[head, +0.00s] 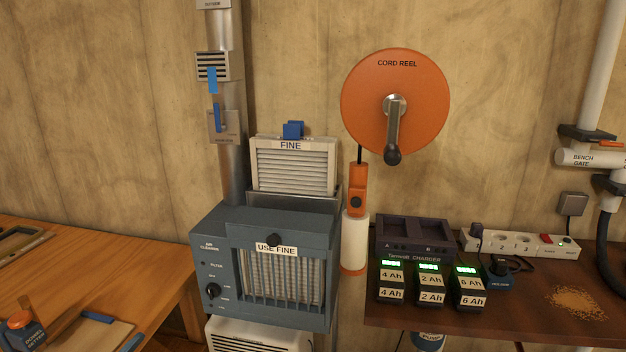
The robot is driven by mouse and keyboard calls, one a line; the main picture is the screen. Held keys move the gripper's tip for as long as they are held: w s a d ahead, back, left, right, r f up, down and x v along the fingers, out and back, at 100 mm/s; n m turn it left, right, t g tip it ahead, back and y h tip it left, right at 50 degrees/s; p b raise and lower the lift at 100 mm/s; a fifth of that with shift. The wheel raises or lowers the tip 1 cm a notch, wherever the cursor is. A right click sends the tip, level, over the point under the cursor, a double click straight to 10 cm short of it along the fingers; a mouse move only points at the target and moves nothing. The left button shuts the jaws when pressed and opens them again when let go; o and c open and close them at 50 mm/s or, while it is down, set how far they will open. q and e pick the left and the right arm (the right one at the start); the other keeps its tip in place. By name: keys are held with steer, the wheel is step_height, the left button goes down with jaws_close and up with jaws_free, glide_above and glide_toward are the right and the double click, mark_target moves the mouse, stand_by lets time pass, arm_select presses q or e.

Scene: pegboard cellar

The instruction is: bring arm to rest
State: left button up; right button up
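Neither of my arms and neither gripper shows in the head view, so their pose and what they hold are hidden. In front of me is a blue-grey air cleaner (215,235) with a "USE FINE" label and a grille on its front. A pale filter panel (292,168) marked "FINE" stands upright behind its top. An orange cord reel (425,90) with a dark-knobbed crank is on the wall above right. An orange and white tool (355,240) hangs below it on a short black cord.
A wooden bench (150,265) is at the left. A dark bench (520,300) at the right carries a charger (412,250), several battery packs (430,284), a power strip (520,242) and a pile of sawdust (577,302). A metal duct (232,110) rises behind the cleaner.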

arm_select(q)
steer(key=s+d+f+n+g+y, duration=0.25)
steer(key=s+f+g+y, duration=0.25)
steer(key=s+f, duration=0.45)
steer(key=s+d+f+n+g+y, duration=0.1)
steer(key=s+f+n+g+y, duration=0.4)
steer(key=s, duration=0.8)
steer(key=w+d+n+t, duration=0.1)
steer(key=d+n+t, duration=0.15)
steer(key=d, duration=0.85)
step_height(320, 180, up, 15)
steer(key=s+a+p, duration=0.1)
steer(key=p, duration=1.9)
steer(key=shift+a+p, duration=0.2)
steer(key=shift+p, duration=0.1)
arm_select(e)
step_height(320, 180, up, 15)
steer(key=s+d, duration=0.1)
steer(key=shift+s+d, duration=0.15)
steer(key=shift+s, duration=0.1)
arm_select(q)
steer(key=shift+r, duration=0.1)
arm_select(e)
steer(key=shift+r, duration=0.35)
